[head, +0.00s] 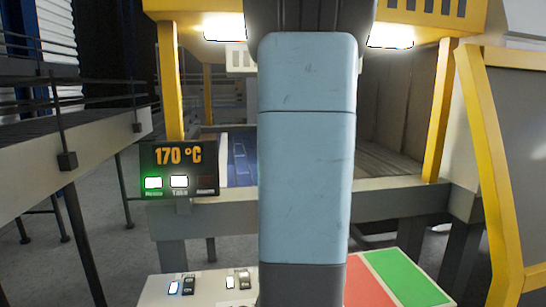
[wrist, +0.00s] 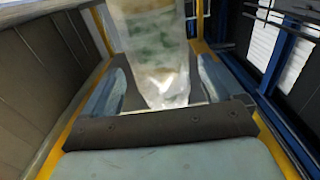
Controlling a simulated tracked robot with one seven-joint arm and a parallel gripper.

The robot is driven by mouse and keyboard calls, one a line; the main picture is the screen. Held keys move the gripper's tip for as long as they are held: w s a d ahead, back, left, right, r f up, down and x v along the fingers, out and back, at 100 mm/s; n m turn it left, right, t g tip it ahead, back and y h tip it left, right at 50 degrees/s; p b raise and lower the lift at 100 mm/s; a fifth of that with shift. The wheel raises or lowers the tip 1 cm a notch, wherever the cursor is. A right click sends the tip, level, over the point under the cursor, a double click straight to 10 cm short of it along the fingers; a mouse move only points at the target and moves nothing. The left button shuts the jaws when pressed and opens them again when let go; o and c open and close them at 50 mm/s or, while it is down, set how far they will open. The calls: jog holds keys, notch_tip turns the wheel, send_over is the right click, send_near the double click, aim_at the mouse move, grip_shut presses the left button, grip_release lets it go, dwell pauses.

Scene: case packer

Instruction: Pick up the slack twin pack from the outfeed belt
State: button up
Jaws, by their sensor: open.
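In the wrist view a clear plastic pack (wrist: 158,50) with greenish contents lies ahead of my gripper (wrist: 161,68), its crumpled, shiny near end reaching between the two blue-grey fingers. My gripper is open, with a finger on each side of the pack. The right finger looks close to the pack's edge; I cannot tell whether it touches. The pack's far end is cut off by the picture's top edge. In the head view my arm blocks the middle, and neither the pack nor my gripper shows there.
A yellow-framed machine (head: 172,80) stands ahead, with a blue belt surface (head: 239,150) partly behind my arm. A display (head: 180,155) reads 170 °C. A white panel (head: 208,285) with switches and red and green pads (head: 408,278) are in front. A railing (head: 90,100) is at left.

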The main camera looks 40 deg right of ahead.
jog(key=x, duration=0.6)
dwell(0.3)
jog(key=c, duration=1.5)
